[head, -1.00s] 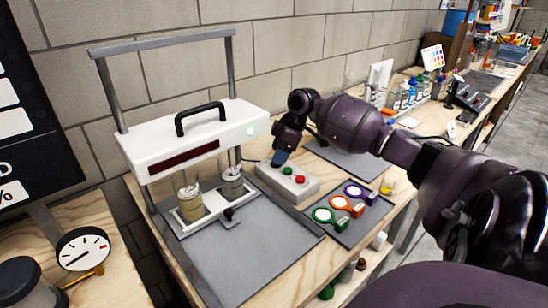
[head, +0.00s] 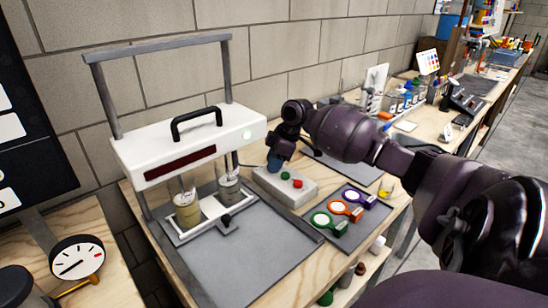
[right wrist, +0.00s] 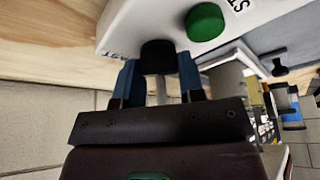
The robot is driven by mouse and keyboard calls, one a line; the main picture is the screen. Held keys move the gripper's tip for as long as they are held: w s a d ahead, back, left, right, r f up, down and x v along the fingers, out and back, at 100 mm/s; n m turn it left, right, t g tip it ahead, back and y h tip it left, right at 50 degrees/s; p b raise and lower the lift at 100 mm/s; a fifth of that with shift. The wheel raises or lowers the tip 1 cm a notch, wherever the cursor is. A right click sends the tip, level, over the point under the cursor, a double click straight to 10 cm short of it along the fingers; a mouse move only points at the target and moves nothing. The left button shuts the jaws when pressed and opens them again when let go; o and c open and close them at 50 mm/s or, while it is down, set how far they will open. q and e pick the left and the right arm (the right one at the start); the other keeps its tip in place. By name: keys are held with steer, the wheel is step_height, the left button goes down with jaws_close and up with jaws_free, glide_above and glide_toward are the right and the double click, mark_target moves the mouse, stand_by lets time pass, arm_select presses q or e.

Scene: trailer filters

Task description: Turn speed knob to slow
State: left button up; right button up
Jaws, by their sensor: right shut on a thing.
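The control box (head: 300,191) is a light grey block on the bench, with a green button (head: 285,176) and a red button (head: 298,184) on top. The speed knob (right wrist: 158,56) is black and sits beside the green button (right wrist: 205,22) in the right wrist view. My right gripper (right wrist: 160,66) has its blue fingers shut on the knob, one on each side. In the head view my right gripper (head: 275,164) is at the left end of the box and hides the knob. Part of the lettering by the knob is covered. My left gripper is not in view.
A white machine (head: 190,148) with a black handle stands left of the box, with two beakers (head: 188,210) under it. Green, orange and purple ring-shaped tools (head: 345,208) lie on a dark mat at right. A round dial (head: 77,257) stands at lower left.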

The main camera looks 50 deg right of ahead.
steer(key=shift+r+n+y, duration=0.1)
steer(key=shift+n+y, duration=0.3)
steer(key=shift+n, duration=0.6)
steer(key=n+g, duration=0.1)
steer(key=n, duration=0.2)
steer(key=shift+n+g, duration=0.3)
steer(key=shift+g, duration=0.1)
steer(key=n+g, duration=0.1)
steer(key=n, duration=0.1)
steer(key=n+g, duration=0.1)
steer(key=n, duration=0.2)
steer(key=shift+w+f+y, duration=0.1)
steer(key=shift+f+y, duration=0.1)
steer(key=shift+y, duration=0.2)
steer(key=n+g+b, duration=0.1)
steer(key=n, duration=0.1)
steer(key=shift+n, duration=0.4)
steer(key=shift+n+g+h+b, duration=0.3)
steer(key=shift+n+g+h, duration=0.15)
steer(key=shift+n, duration=0.75)
steer(key=shift+r, duration=0.1)
